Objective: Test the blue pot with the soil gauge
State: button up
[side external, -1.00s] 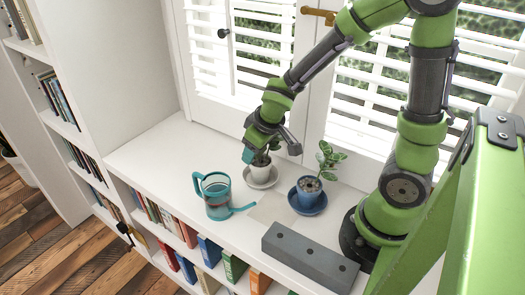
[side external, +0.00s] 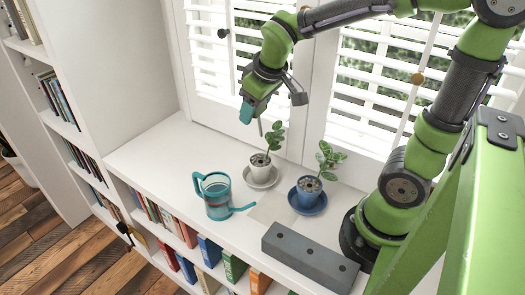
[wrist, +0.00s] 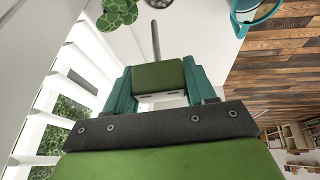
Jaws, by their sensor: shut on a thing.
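My gripper (side external: 250,108) is raised above the shelf top, over and slightly left of the white pot (side external: 259,161). It is shut on the soil gauge, whose green head (wrist: 158,76) sits between the teal fingers in the wrist view. The gauge's thin metal probe (side external: 260,127) points down, its tip in the air near the white pot's plant. The blue pot (side external: 308,186) stands upright to the right on a dark blue saucer (side external: 318,209), with a leafy plant in it. The probe is apart from the blue pot. The gauge's face cannot be read.
A teal watering can (side external: 217,195) stands at the left, its spout pointing right. The white pot stands on a pale saucer (side external: 262,183). Shutters (side external: 270,60) rise behind; the shelf's left end is clear.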

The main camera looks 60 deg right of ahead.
notch_tip(320, 180, up, 12)
dwell(1.0)
jog(key=shift+f, duration=0.3)
jog(key=s+f+m+g, duration=0.4)
jog(key=s+f+m, duration=0.2)
jog(key=m, duration=0.9)
jog(key=s+f+m+g+h, duration=0.1)
jog(key=s+f+m+g, duration=0.4)
jog(key=s+m, duration=0.5)
notch_tip(320, 180, down, 2)
jog(key=m, duration=0.5)
jog(key=shift+d+f, duration=0.2)
jog(key=shift+f, duration=0.15)
jog(key=shift+w+f, duration=0.1)
jog(key=shift+f, duration=1.55)
